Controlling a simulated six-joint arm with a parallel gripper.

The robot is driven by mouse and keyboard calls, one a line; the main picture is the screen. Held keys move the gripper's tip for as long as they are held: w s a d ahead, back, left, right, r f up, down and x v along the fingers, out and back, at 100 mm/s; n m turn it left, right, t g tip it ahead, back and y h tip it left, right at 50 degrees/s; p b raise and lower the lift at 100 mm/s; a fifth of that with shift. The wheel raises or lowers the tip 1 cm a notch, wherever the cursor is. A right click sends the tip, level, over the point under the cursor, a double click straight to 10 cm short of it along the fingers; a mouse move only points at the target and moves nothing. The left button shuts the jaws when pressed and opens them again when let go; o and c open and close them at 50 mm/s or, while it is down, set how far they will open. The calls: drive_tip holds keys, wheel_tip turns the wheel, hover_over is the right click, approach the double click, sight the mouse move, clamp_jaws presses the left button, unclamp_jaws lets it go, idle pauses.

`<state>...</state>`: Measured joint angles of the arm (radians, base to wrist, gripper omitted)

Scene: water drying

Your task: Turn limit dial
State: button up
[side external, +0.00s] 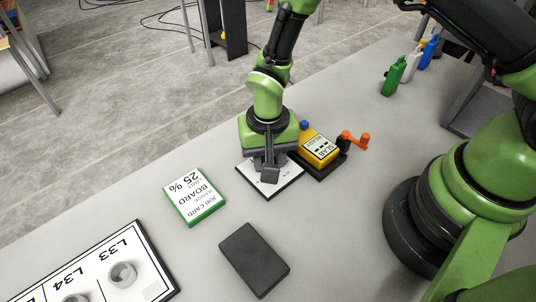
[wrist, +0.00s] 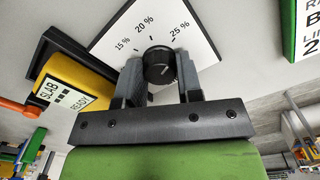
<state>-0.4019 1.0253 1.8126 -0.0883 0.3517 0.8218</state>
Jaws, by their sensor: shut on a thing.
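The limit dial (wrist: 158,64) is a black round knob on a white plate (wrist: 122,37) marked 15 %, 20 % and 25 %. In the wrist view my gripper (wrist: 158,78) has one finger on each side of the knob and is shut on it. A small white mark on the knob is visible, but I cannot tell exactly which value it points to. In the side view my gripper (side external: 268,178) reaches down over the white plate (side external: 287,187) and hides the knob. The green-edged job card (side external: 194,196) reads BOARD and 25 %.
A yellow device labelled SLAB READY (side external: 319,147) with an orange crank (side external: 356,140) stands right beside the plate. A dark block (side external: 254,259) lies in front. A board marked L33 and L34 (side external: 140,249) is at front left. Bottles (side external: 394,76) stand at the back right.

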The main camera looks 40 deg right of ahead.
drive_tip(key=shift+w, duration=0.1)
idle(0.3)
drive_tip(key=o, duration=0.9)
wheel_tip(320, 180, up, 10)
drive_tip(key=shift+r, duration=0.1)
drive_tip(key=s+d+r+t+y, duration=0.1)
drive_tip(key=s+d+r+t, duration=0.15)
drive_tip(key=r, duration=0.45)
drive_tip(key=s+d+r+t, duration=0.15)
drive_tip(key=d+r, duration=0.25)
drive_tip(key=r, duration=0.4)
drive_tip(key=s+d+r+t, duration=0.1)
drive_tip(key=s, duration=0.2)
drive_tip(key=s+d+r+n+t, duration=0.1)
drive_tip(key=s+r, duration=0.1)
drive_tip(key=s, duration=0.2)
drive_tip(key=s+d+r+t+y, duration=0.1)
drive_tip(key=s, duration=0.3)
drive_tip(key=shift+d+r+n, duration=0.1)
drive_tip(key=shift+r+n, duration=0.3)
